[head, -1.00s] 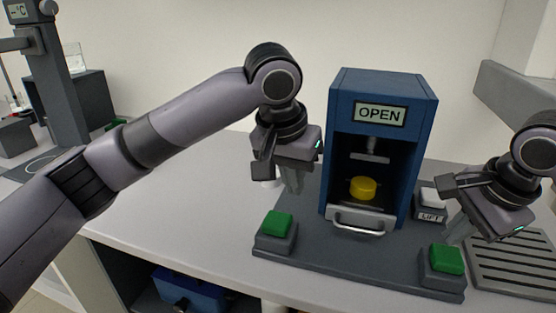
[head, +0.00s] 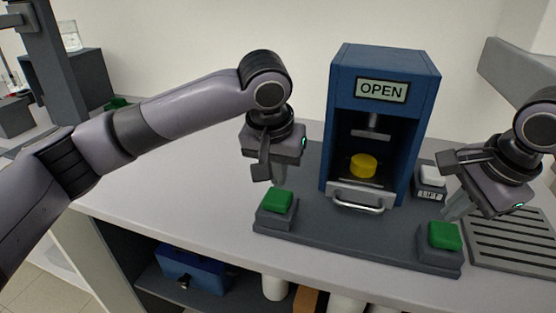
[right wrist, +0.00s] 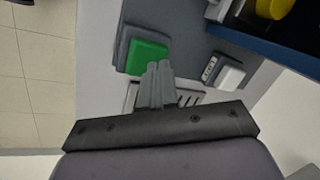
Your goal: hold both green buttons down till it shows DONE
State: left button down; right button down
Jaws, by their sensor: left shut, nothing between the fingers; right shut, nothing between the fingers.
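The blue press (head: 345,120) stands on a dark base plate and its display (head: 381,90) reads OPEN. A yellow round piece (head: 363,165) sits inside it. The left green button (head: 277,201) is on a grey block at the plate's left end. My left gripper (head: 278,180) is shut and empty, just above and behind that button; I cannot tell if it touches. The right green button (head: 444,236) is on the plate's right end. My right gripper (head: 450,214) is shut and empty, above and behind it. In the right wrist view the fingertips (right wrist: 160,68) appear beside the green button (right wrist: 146,56).
A white-topped LIFT button (head: 431,175) is right of the press. A grooved grey tray (head: 510,240) lies at the right. A silver handle (head: 357,205) juts from the press front. A blue box (head: 190,268) is under the table.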

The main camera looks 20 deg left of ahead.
aim_at(446, 230)
pick_arm(q)
jog(key=shift+f, duration=0.3)
jog(key=shift+f, duration=1.45)
jog(key=shift+s+f, duration=0.1)
jog(key=shift+f, duration=0.05)
pick_arm(e)
jog(key=shift+f, duration=0.25)
pick_arm(q)
jog(key=shift+f, duration=0.1)
pick_arm(e)
jog(key=shift+f, duration=1.5)
pick_arm(q)
jog(key=shift+s, duration=0.1)
pick_arm(e)
jog(key=shift+s+d+f, duration=0.1)
jog(key=shift+s+f, duration=0.05)
jog(key=shift+f, duration=0.15)
dwell(3.8)
